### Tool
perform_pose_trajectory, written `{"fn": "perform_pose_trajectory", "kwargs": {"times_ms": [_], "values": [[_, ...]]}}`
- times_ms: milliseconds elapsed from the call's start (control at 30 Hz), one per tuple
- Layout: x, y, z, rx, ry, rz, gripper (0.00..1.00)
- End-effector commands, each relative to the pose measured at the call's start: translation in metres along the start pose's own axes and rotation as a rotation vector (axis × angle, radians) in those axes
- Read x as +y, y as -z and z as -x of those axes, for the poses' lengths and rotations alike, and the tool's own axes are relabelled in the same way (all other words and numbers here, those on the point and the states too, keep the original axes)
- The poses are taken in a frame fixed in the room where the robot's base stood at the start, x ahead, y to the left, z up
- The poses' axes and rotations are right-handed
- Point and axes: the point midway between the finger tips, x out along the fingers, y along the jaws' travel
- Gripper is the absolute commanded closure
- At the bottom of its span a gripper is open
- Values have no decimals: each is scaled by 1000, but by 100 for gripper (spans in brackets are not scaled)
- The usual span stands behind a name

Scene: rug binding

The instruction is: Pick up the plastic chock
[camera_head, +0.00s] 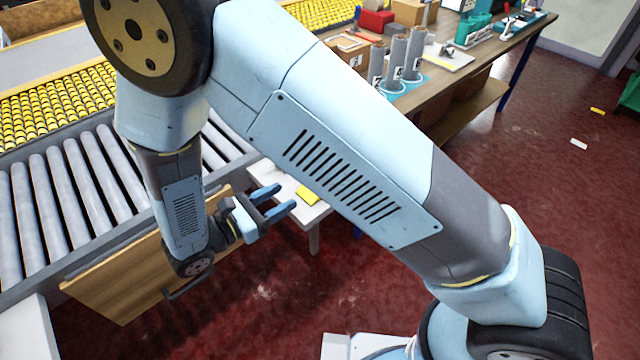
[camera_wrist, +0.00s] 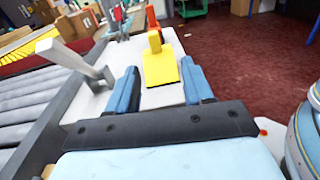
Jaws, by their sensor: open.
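The yellow plastic chock (camera_head: 307,195) lies on a small white table (camera_head: 312,214) beside the roller conveyor. In the wrist view the chock (camera_wrist: 160,68) shows a sloping face and a narrower raised part at its far end. My gripper (camera_head: 281,200) is open, its two blue fingers pointing towards the chock. In the wrist view my gripper (camera_wrist: 160,82) has one finger on each side of the chock's line, with the chock ahead of the fingertips. I cannot tell whether the fingers touch it. My arm hides part of the table in the head view.
A roller conveyor (camera_head: 75,185) runs along the left, with a wooden panel (camera_head: 130,275) below it. A grey-white upright bracket (camera_wrist: 78,62) stands left of the fingers. An orange object (camera_wrist: 152,16) lies beyond the chock. A workbench (camera_head: 470,68) holds grey rolls and boxes. Red floor is open at right.

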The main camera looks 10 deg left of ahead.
Motion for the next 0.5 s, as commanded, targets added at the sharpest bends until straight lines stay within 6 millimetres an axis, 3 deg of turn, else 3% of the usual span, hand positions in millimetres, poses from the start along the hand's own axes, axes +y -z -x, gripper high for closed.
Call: {"fn": "perform_pose_trajectory", "kwargs": {"times_ms": [100,233,500], "values": [[-1,11,11,-27,-44,22,49],[0,13,8,-36,-57,28,49],[2,12,-36,-37,-55,29,49]]}}
